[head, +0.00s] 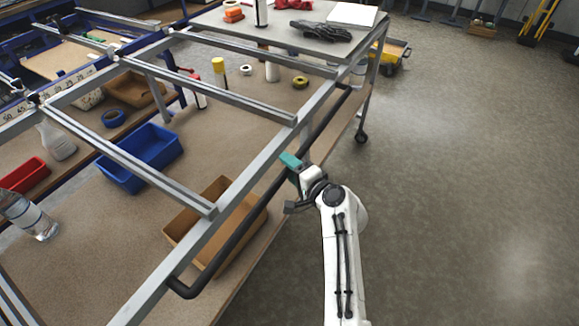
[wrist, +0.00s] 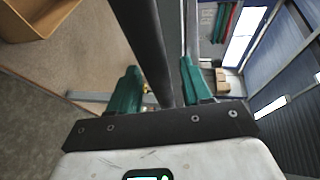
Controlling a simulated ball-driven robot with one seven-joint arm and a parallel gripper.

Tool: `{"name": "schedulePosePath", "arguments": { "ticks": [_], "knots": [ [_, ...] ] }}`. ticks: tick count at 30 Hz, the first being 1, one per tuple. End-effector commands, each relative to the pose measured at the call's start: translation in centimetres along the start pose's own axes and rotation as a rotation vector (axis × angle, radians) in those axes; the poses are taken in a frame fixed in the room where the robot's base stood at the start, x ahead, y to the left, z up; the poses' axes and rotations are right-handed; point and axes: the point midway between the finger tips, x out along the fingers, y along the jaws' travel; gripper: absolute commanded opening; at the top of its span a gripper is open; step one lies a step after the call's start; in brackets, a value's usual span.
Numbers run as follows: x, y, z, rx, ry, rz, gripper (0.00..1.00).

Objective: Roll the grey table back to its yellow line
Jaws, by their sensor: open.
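The grey table (head: 250,182) is a wheeled frame with grey rails, a brown lower board and a dark push handle (head: 238,238) along its near side. A castor (head: 361,137) shows at its far right corner. My gripper (head: 288,166) is at the handle, with teal fingers. In the wrist view my gripper (wrist: 160,88) is open, one finger on each side of the dark handle (wrist: 152,45); I cannot tell whether either finger touches it. I see no yellow line on the floor in either view.
Gloves (head: 322,31) lie on the far top. A yellow trolley (head: 393,53) stands behind the table. The grey floor (head: 465,170) on the right is clear.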

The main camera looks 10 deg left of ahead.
Motion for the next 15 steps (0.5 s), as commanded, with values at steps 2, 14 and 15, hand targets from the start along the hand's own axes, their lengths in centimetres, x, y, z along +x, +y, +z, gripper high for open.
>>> {"name": "schedulePosePath", "arguments": {
  "ticks": [2, 14, 15],
  "knots": [
    [0.28, 0.06, -0.01, 0.001, 0.0, 0.001, 0.48],
    [0.37, 0.03, -0.01, -0.001, 0.0, 0.001, 0.38],
    [0.37, 0.03, 0.0, -0.001, 0.0, 0.001, 0.34]
  ]
}}
